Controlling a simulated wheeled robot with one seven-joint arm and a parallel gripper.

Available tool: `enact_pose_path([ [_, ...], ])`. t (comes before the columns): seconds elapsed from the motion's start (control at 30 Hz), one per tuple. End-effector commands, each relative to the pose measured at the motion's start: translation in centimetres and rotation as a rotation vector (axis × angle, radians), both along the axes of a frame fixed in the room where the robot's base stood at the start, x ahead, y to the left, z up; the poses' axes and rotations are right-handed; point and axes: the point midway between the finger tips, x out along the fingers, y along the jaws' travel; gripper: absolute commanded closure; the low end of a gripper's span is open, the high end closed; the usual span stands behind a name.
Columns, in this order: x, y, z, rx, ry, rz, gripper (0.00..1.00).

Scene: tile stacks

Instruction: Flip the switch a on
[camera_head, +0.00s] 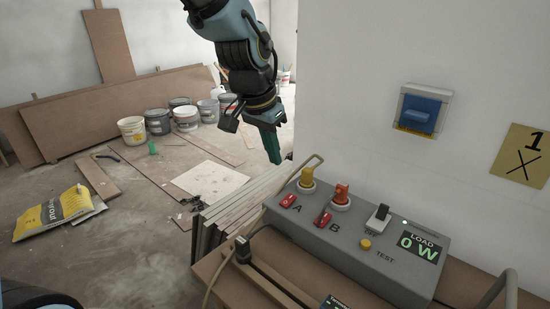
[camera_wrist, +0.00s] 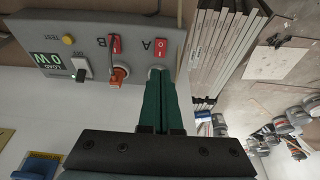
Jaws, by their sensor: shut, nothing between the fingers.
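A grey control box (camera_head: 365,240) stands on a wooden bench and holds the switches. Switch A (camera_head: 288,201) is a small red rocker by the letter A, at the box's left end; it also shows in the wrist view (camera_wrist: 162,47). Switch B (camera_head: 323,219) is a similar red rocker to its right. A yellow plug (camera_head: 306,180) sits behind switch A and an orange plug (camera_head: 341,193) behind switch B. My gripper (camera_head: 275,160), with green fingers, is shut and empty, above and behind switch A, apart from it. In the wrist view, the fingers hide most of the yellow plug.
The box also has a white switch (camera_head: 378,218), a yellow test button (camera_head: 366,244) and a display (camera_head: 420,246) reading 0 W. A cable (camera_head: 270,200) arches past the box's left end. Stacked tiles (camera_head: 215,225) stand left of it. A blue wall switch (camera_head: 420,114) is behind.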

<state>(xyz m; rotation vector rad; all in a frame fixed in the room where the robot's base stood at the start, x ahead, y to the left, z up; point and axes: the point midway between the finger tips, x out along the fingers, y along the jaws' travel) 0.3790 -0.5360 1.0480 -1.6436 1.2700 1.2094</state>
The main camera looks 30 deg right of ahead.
Motion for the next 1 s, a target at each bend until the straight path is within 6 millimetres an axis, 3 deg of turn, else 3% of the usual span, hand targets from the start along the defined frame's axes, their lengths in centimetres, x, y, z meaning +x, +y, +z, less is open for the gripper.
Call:
enact_pose_path([
  [1.0, 0.5, -1.5, 0.5, -0.062, -0.018, 0.001, 1.0],
])
